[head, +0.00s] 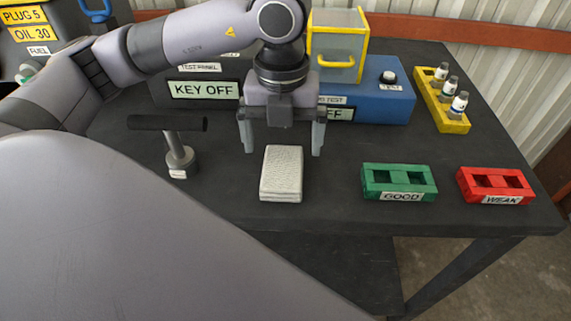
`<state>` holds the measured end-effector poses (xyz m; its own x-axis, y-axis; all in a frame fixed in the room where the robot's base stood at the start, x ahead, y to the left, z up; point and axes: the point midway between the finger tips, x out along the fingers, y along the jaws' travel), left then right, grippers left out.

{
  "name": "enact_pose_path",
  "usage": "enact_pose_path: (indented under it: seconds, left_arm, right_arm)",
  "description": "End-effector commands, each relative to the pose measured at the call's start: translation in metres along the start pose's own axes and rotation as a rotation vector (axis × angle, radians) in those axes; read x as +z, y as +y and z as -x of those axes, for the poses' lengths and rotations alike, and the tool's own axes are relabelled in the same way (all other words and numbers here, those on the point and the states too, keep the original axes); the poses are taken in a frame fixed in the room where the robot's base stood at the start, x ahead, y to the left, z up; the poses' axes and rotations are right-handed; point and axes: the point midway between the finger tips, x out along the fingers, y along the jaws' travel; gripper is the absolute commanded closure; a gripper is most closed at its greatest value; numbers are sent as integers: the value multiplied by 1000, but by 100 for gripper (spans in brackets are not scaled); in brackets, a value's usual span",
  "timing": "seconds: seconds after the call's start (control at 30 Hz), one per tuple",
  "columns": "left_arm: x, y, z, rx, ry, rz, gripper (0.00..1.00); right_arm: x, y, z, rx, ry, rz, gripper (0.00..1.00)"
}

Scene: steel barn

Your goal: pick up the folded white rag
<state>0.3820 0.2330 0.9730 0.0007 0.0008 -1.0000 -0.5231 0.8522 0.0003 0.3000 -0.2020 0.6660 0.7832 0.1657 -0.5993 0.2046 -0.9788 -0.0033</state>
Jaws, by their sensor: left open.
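The folded white rag (281,174) lies flat on the dark table in the middle of the head view. My left gripper (283,150) points down with its fingers spread apart. It appears above or just behind the rag's far end, with nothing between the fingers. The rag is fully visible, and I cannot tell the exact height of the fingertips over the table. My right gripper is not in view.
A T-handled tool (180,155) stands left of the rag. A green GOOD holder (399,181) and a red WEAK holder (495,185) are to the right. A yellow rack (442,105) holds small bottles. A blue test box (378,100) and KEY OFF panel (203,90) stand behind.

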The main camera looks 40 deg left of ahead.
Motion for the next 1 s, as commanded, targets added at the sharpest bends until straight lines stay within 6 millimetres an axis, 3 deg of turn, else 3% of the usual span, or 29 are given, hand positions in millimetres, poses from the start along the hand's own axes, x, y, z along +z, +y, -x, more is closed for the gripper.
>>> enact_pose_path:
  seconds: [0.3, 0.57, 0.6, 0.77, 1.0]
  left_arm:
    - [-3, 2, -44, 1, 3, 0, 0]
    - [-3, 1, -47, -1, 0, 0, 0]
    - [-3, 1, -47, -1, 0, 0, 3]
    - [-3, 1, -47, -1, 0, 0, 55]
    - [-3, 1, -47, -1, 0, 0, 59]
  right_arm:
    - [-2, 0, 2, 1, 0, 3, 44]
    - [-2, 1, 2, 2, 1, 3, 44]
    - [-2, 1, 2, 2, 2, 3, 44]
    - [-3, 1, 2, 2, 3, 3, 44]
    - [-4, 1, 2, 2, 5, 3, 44]
